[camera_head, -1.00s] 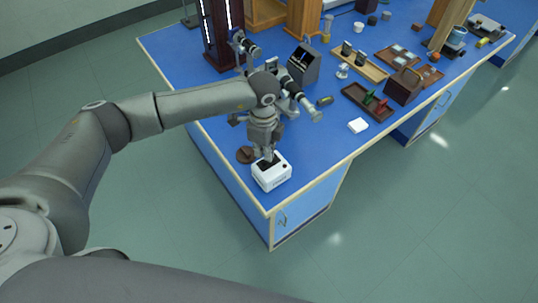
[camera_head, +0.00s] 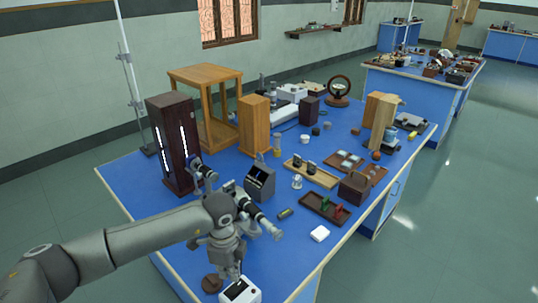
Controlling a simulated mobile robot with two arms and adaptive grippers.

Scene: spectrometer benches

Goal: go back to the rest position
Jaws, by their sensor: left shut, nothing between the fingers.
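My left gripper (camera_head: 232,268) hangs down at the near corner of the blue bench (camera_head: 330,254), its fingers shut with nothing seen between them. It is just above a small white box (camera_head: 241,292) with a dark top opening, which the frame's bottom edge cuts off. I cannot tell whether the fingertips touch the box or reach into its opening. My left arm comes in from the lower left. My right gripper is out of view.
A spectrometer (camera_head: 255,222) stands close behind my left gripper, partly hidden by it. A dark lamp housing (camera_head: 173,142) with lit slits stands behind. A brown disc (camera_head: 212,283) lies beside the white box.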

